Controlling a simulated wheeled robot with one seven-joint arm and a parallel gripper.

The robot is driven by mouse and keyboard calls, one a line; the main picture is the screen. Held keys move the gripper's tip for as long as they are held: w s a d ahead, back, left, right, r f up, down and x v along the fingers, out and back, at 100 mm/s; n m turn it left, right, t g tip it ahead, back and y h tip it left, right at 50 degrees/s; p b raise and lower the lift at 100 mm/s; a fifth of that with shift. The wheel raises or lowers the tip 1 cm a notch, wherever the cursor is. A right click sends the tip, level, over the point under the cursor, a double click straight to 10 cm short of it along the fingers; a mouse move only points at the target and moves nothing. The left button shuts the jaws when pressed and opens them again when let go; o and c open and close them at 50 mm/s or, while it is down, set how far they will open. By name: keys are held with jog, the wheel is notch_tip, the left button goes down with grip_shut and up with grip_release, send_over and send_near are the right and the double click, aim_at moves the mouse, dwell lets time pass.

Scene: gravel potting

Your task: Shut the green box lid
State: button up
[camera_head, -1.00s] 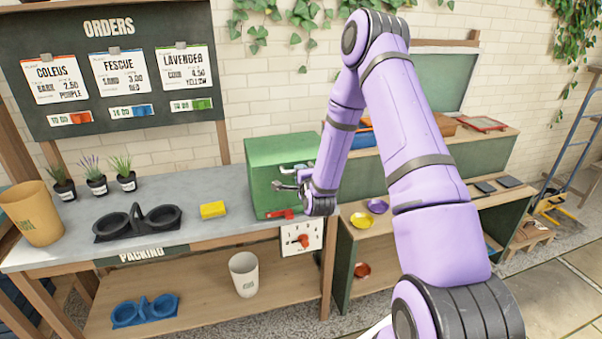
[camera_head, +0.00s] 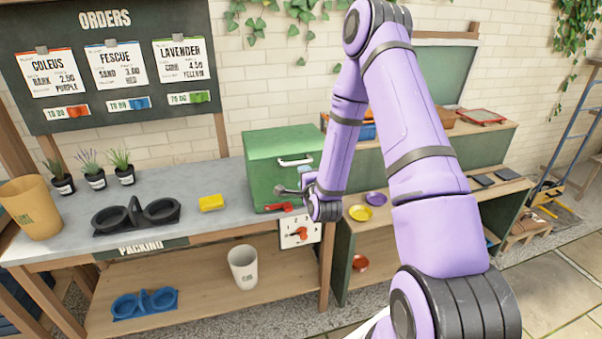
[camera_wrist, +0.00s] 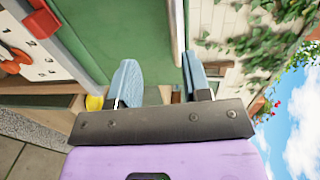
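The green box (camera_head: 262,165) stands on the grey bench at its right end. Its lid, with a pale bar handle (camera_head: 294,160), faces the front; from here it looks upright and close to the box, but I cannot tell if a gap remains. My gripper (camera_head: 290,191) is in front of the box's lower right part, below the handle. In the wrist view my gripper (camera_wrist: 163,82) has its two blue-grey fingers apart with nothing between them. A green surface (camera_wrist: 105,35) fills the upper left there. My wrist hides the box's lower right corner.
A white dial (camera_head: 300,232) with a red knob hangs at the bench front, below my gripper. A yellow sponge-like block (camera_head: 211,202) and a black double-cup carrier (camera_head: 137,215) lie to the left. Yellow (camera_head: 360,213) and purple (camera_head: 376,198) bowls sit on the right shelf.

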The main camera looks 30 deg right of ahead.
jog(key=v, duration=0.5)
jog(key=shift+s+r, duration=0.15)
jog(key=shift+s, duration=0.25)
jog(key=shift+w+a+r, duration=0.1)
jog(key=s+a+r+n+g+y, duration=0.2)
jog(key=a+r+n+g, duration=0.15)
jog(key=r+n, duration=0.45)
jog(key=s+a+r+n+g+y, duration=0.15)
jog(key=a+r+n, duration=0.3)
jog(key=r, duration=0.65)
jog(key=s+a+r+n+g, duration=0.1)
jog(key=s+r+n+g, duration=0.1)
jog(key=s, duration=0.6)
jog(key=s+a+r+n+g, duration=0.2)
jog(key=s+r, duration=0.3)
jog(key=s, duration=0.4)
jog(key=s+a+r+n+g+y, duration=0.1)
jog(key=s+r+n, duration=0.3)
jog(key=s, duration=0.4)
jog(key=shift+s+a+r+g, duration=0.15)
jog(key=shift+a+r+g, duration=0.05)
jog(key=shift+g, duration=0.3)
